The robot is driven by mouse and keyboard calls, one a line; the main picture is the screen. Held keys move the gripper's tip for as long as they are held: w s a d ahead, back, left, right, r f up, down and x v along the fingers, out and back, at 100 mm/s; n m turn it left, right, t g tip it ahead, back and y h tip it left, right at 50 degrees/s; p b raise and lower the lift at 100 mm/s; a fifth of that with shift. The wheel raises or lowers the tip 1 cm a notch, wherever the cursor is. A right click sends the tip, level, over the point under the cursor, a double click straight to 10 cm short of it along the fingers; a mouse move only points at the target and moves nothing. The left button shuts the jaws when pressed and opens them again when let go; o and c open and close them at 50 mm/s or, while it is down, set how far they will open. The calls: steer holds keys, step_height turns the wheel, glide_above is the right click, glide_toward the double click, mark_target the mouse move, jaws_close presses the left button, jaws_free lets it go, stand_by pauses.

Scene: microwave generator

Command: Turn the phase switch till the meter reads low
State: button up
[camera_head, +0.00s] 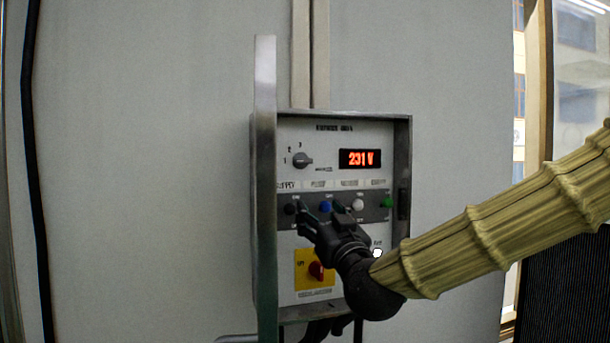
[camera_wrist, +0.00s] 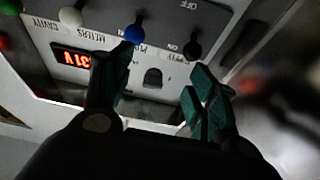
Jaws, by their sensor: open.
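My gripper (camera_head: 321,207) is open and empty, below the knob in front of the toggle row, pointing at the panel. In the wrist view the panel is upside down; a dark shape that looks like the knob (camera_wrist: 152,78) shows between the fingers, and the meter (camera_wrist: 72,61) is partly hidden by the left finger.
Toggles with black (camera_head: 290,209), blue (camera_head: 326,207), white (camera_head: 358,203) and green (camera_head: 387,201) tips line the dark strip. A red knob on a yellow plate (camera_head: 316,270) sits below. The open metal door (camera_head: 265,180) stands out at the panel's left edge.

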steer(key=t, duration=0.1)
glide_toward(305, 163)
steer(key=p+x, duration=0.6)
steer(key=x, duration=0.4)
steer(key=shift+p, duration=0.3)
steer(key=c, duration=1)
